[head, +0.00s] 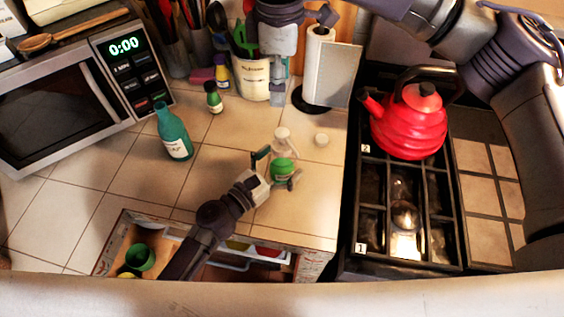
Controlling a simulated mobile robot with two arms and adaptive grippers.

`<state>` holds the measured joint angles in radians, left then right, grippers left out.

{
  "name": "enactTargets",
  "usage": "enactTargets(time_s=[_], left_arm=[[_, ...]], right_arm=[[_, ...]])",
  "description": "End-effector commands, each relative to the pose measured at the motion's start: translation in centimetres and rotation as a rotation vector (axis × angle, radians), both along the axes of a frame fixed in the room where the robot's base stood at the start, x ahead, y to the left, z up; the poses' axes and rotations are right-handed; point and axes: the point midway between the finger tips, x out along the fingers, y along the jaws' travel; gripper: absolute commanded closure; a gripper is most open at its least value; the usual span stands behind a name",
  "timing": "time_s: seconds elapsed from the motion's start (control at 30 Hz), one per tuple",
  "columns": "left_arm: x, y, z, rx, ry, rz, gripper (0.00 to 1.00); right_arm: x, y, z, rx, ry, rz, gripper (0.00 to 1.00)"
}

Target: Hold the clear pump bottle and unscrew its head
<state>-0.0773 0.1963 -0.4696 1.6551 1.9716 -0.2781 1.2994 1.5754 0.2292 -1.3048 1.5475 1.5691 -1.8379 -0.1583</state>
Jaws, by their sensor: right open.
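The clear pump bottle (283,146) stands upright on the tiled counter, with a clear upper part and green in its lower part. My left gripper (277,172) reaches in from the lower left, with a finger on either side of the lower bottle, and appears closed on it. A small pale round piece (321,139) lies on the counter to the right of the bottle; I cannot tell whether it is the pump head. My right gripper (276,94) is open and empty at the top, pointing down, away from the bottle, in front of the utensil pot.
A teal bottle (174,134) and a small green bottle (213,98) stand to the left. The utensil pot (248,80) and paper towel holder (325,72) are behind. A red kettle (408,124) sits on the stove at right. An open drawer (184,232) is below the counter edge.

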Motion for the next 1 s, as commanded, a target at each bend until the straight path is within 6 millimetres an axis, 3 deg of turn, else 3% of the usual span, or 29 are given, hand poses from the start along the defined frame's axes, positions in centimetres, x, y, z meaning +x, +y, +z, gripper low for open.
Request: enactTargets(time_s=[0.07,0.53,0.77,1.0], left_arm=[[-0.01,0.0,0.01,0.0,0.0,0.0,0.2],[-0.02,0.02,-0.01,0.0,0.0,0.0,0.98],[-0.03,0.03,-0.03,0.0,0.0,0.0,1.0],[-0.03,0.03,-0.04,0.001,0.001,0.0,1.0]], right_arm=[[-0.01,0.01,0.0,0.0,0.0,0.0,0.36],[0.0,0.01,0.0,0.0,0.0,0.0,0.37],[0.02,-0.02,-0.22,0.0,0.001,-0.137,0.37],[0.14,-0.17,-0.93,0.0,0.001,-0.661,0.37]])
